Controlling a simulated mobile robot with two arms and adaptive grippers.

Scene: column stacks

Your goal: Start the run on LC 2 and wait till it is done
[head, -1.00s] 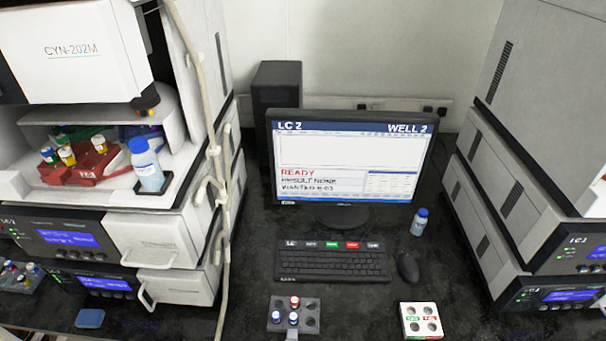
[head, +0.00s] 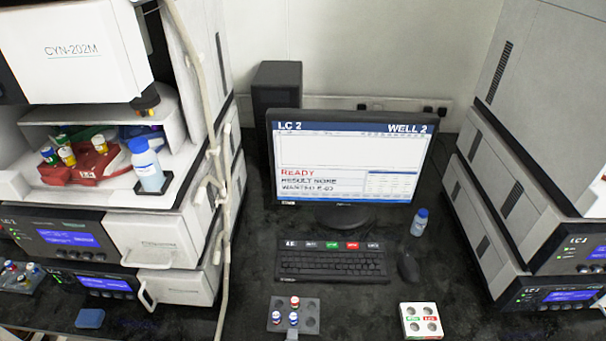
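The monitor (head: 345,155) stands in the middle of the bench. Its screen reads LC 2, WELL 2, READY, RESULT NONE and a WANTED line that is hard to read. The keyboard (head: 330,266) lies in front of it, with a row of marked keys along its top, among them a green key (head: 332,245) and a red key (head: 352,246). Neither of my grippers shows in the head view.
Instrument stacks stand at left (head: 150,240) and right (head: 530,215). A grey rack (head: 311,318) with several vials and a white block (head: 421,320) with empty wells sit at the front. A small blue-capped bottle (head: 419,222) stands right of the monitor. A computer tower (head: 277,80) is behind.

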